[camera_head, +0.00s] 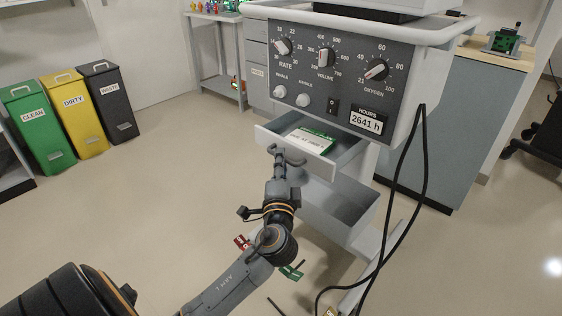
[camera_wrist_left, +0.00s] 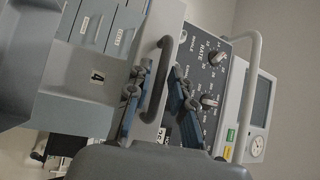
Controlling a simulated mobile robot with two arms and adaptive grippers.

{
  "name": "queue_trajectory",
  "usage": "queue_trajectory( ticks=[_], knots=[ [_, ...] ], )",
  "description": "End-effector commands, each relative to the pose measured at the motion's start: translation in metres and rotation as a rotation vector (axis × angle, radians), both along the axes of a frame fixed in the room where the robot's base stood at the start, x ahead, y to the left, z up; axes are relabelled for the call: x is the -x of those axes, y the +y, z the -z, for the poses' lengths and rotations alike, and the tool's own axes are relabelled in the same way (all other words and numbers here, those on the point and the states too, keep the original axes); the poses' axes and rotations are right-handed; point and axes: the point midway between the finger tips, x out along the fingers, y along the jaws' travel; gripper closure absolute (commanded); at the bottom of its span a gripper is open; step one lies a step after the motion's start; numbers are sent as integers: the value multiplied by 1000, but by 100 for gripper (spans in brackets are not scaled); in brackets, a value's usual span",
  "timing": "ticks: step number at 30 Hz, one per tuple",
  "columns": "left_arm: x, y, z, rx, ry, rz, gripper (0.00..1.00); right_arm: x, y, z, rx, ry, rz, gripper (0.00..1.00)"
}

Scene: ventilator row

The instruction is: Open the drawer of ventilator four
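The ventilator (camera_head: 345,75) has a dark panel of knobs and an hours display. Below the panel, a light grey drawer (camera_head: 337,163) is pulled out, and a green and white pack (camera_head: 306,141) lies inside. My left gripper (camera_head: 281,158) is at the drawer's front handle (camera_head: 291,158). A label with a 4 (camera_wrist_left: 97,77) shows there on a grey face. My right gripper is out of view.
A lower grey tray (camera_head: 335,212) sits under the drawer. Black cables (camera_head: 425,160) hang at the ventilator's right side. Green (camera_head: 36,125), yellow (camera_head: 75,112) and dark (camera_head: 107,100) bins stand at the left.

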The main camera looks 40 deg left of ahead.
Motion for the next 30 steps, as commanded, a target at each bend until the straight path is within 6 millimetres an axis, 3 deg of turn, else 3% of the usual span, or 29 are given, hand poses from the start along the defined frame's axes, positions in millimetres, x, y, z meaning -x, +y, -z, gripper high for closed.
queue_trajectory(
  ticks=[13,24,30],
  knots=[
    [7,-5,2,1,0,1,66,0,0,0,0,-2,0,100],
    [67,-47,14,3,4,1,66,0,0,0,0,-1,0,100],
    [90,-63,17,2,2,-1,66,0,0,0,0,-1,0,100]
  ],
)
